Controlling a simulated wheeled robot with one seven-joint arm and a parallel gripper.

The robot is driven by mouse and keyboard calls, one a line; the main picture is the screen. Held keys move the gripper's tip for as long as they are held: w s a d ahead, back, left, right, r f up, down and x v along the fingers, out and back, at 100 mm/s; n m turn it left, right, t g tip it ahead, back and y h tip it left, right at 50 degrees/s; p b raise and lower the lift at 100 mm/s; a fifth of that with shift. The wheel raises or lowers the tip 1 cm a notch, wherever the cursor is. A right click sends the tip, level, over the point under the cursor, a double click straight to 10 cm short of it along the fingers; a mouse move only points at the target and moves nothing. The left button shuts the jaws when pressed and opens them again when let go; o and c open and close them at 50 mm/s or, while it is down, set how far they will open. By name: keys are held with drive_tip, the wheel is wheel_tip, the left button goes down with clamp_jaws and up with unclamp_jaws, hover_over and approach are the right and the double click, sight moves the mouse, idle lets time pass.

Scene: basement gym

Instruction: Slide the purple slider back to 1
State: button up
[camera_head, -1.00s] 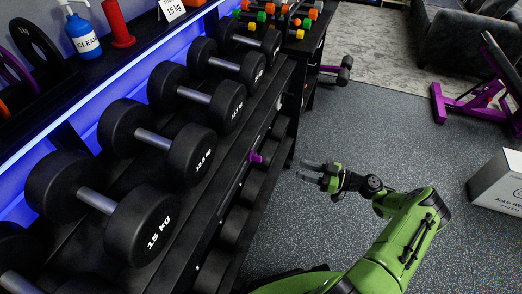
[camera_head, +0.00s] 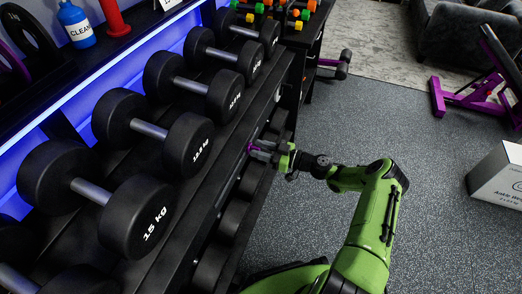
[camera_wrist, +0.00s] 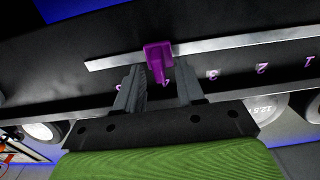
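The purple slider (camera_wrist: 157,58) sits on a light metal rail (camera_wrist: 235,43) along the rack's front edge. In the wrist view the numbers 1, 2 and 3 show to its right and a 5 to its left, so it stands around the hidden 4. My gripper (camera_wrist: 157,80) is open, with one finger on each side of the slider's lower part and gaps visible. In the head view my gripper (camera_head: 262,152) is at the rack's front, and a bit of the purple slider (camera_head: 251,148) shows at its fingertips.
Heavy black dumbbells (camera_head: 150,215) fill the rack above the rail, with more weights on a lower shelf. Grey floor (camera_head: 400,130) to the right is free. A white box (camera_head: 497,178) and a purple bench frame (camera_head: 460,98) stand farther right.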

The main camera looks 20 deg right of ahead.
clamp_jaws()
idle(0.3)
